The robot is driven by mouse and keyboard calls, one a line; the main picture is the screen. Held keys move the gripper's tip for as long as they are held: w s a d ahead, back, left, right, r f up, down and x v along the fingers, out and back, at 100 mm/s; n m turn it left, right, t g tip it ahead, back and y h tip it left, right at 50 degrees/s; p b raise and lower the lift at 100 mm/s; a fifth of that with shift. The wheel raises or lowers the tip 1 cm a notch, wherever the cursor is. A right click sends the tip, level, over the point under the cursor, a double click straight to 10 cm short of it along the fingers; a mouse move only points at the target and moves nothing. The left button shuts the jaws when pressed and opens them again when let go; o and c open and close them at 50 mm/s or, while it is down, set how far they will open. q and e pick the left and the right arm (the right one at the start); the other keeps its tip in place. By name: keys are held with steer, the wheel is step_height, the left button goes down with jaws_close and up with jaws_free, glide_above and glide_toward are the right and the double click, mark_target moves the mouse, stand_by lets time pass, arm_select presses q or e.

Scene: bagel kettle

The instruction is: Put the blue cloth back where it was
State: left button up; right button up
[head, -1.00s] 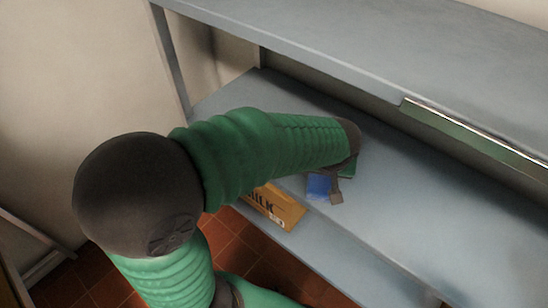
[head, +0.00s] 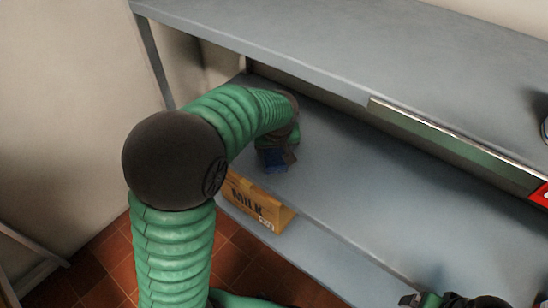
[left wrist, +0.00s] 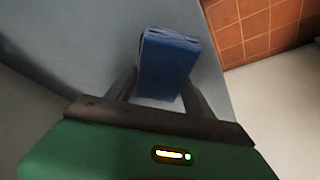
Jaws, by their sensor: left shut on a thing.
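The blue cloth (head: 272,161) is a small folded block over the left part of the grey middle shelf (head: 390,190). My left gripper (head: 281,157) is shut on it, with the arm bent down from above. In the left wrist view the folded cloth (left wrist: 168,62) stands between the two dark fingers of my left gripper (left wrist: 160,88). I cannot tell whether the cloth touches the shelf. Part of my right arm and its gripper (head: 412,299) shows at the bottom right edge; its jaws are not clear.
An upper shelf (head: 300,50) with a metal strip (head: 450,145) hangs above. A red item (head: 540,195) is at the right edge. The middle shelf's centre is clear.

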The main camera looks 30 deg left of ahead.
mark_target(274, 152)
arm_select(q)
steer(key=x, duration=0.1)
steer(key=b+x, duration=0.2)
steer(key=shift+s+d+f, duration=0.2)
steer(key=shift+s+f, duration=0.05)
steer(key=shift+f, duration=0.05)
steer(key=shift+a+f+b, duration=0.1)
steer(key=shift+f+b, duration=0.2)
steer(key=shift+r, duration=0.2)
steer(key=shift+f, duration=0.1)
steer(key=o, duration=1.3)
steer(key=p+v, duration=0.3)
steer(key=v, duration=0.4)
steer(key=shift+w+p, duration=0.15)
steer(key=shift+p, duration=0.2)
steer(key=shift+s+r, duration=0.2)
steer(key=shift+r, duration=0.15)
